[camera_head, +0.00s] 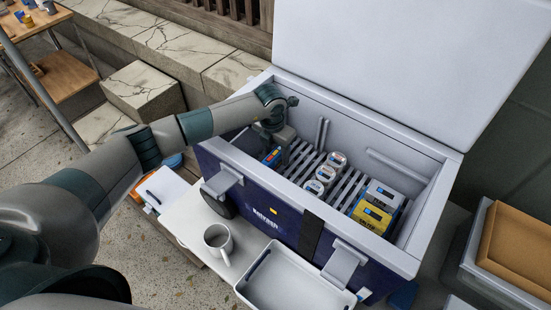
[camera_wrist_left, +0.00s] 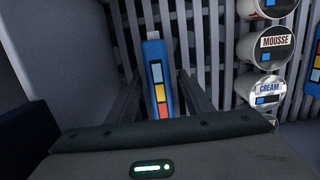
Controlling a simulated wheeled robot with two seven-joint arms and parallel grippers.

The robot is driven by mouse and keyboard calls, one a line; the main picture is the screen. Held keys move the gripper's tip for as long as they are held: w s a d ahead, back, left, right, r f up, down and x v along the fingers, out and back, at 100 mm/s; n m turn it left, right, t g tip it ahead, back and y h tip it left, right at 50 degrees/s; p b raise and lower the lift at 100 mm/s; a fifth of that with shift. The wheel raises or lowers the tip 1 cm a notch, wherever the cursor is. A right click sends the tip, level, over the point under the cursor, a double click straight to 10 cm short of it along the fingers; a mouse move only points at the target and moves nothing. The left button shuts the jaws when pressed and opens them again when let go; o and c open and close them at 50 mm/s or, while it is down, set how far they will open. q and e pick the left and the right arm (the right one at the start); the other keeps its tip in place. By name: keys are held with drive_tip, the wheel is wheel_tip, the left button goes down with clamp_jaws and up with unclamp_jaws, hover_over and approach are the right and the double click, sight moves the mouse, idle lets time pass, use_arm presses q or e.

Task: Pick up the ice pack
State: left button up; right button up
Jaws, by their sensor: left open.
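The ice pack looks to be the slim blue block with coloured squares (camera_head: 271,157) standing in the left end of the open cooler (camera_head: 255,208). In the left wrist view the ice pack (camera_wrist_left: 157,75) stands on edge between my gripper's two dark fingers. My left gripper (camera_head: 279,147) reaches down into the cooler at the ice pack. It is open, with a finger on each side of the pack in the wrist view (camera_wrist_left: 160,95). The pack's lower end is hidden by the gripper body. My right gripper is not in view.
White-lidded tubs (camera_head: 326,173) stand on the slatted rack right of the pack, labelled mousse and cream in the wrist view (camera_wrist_left: 276,42). Yellow and grey boxes (camera_head: 372,217) are at the cooler's right. A mug (camera_head: 217,240) and an empty tray (camera_head: 290,285) are in front.

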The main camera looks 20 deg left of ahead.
sight(277, 151)
use_arm(q)
clamp_jaws()
drive_tip(key=shift+r, duration=0.1)
wheel_tip(277, 151, up, 9)
drive_tip(key=b, duration=0.3)
drive_tip(key=shift+b, duration=0.3)
drive_tip(key=shift+r, duration=0.45)
